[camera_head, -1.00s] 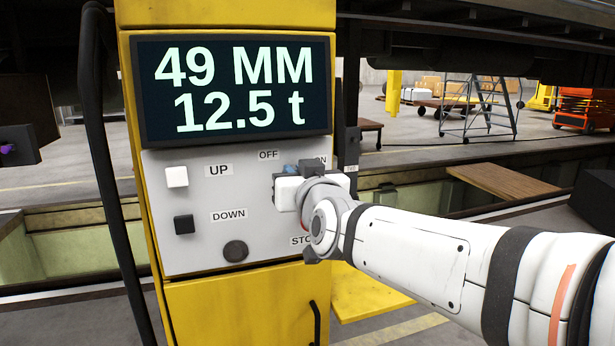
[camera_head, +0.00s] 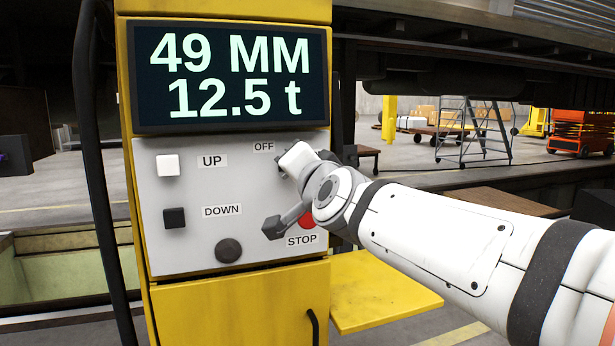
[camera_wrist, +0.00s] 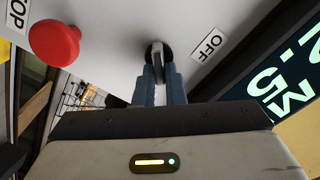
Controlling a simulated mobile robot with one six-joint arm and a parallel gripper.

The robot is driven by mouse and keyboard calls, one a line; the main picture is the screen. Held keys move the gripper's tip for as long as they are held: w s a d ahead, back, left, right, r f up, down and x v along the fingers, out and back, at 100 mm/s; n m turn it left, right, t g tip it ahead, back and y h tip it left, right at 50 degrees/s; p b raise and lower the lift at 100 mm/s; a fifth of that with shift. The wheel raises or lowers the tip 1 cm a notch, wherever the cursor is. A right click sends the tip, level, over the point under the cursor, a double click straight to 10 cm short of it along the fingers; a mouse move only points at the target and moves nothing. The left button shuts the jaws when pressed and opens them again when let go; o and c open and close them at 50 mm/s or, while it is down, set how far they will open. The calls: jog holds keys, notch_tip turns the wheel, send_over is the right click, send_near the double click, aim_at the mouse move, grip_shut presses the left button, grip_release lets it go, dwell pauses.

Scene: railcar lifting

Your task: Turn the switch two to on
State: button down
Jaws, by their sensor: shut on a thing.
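The rotary switch (camera_wrist: 157,50), a grey knob on a dark round base, sits on the light grey panel (camera_head: 195,245). In the wrist view, the two blue-grey fingers of my gripper (camera_wrist: 158,76) are shut on its handle, one on each side. The OFF label (camera_wrist: 208,43) is just right of the switch there, and the OFF label also shows in the head view (camera_head: 264,147). The ON label is not visible now. In the head view my gripper's body and wrist cover the switch, so its exact angle cannot be told.
The red STOP button (camera_wrist: 54,42) is close beside the switch; my wrist partly covers it in the head view (camera_head: 307,221). A white UP button (camera_head: 168,165), a dark DOWN button (camera_head: 175,218) and a round dark knob (camera_head: 229,250) are on the left. The display (camera_head: 230,78) reads 49 MM, 12.5 t.

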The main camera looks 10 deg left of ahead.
jog(key=shift+f+m+b, duration=0.15)
jog(key=shift+m+b, duration=0.2)
jog(key=shift+m, duration=0.65)
jog(key=c, duration=1.5)
grip_release()
jog(key=shift+d, duration=0.1)
jog(key=p+v, duration=0.2)
jog(key=v, duration=0.5)
jog(key=shift+s+d, duration=0.2)
jog(key=shift+s, duration=0.15)
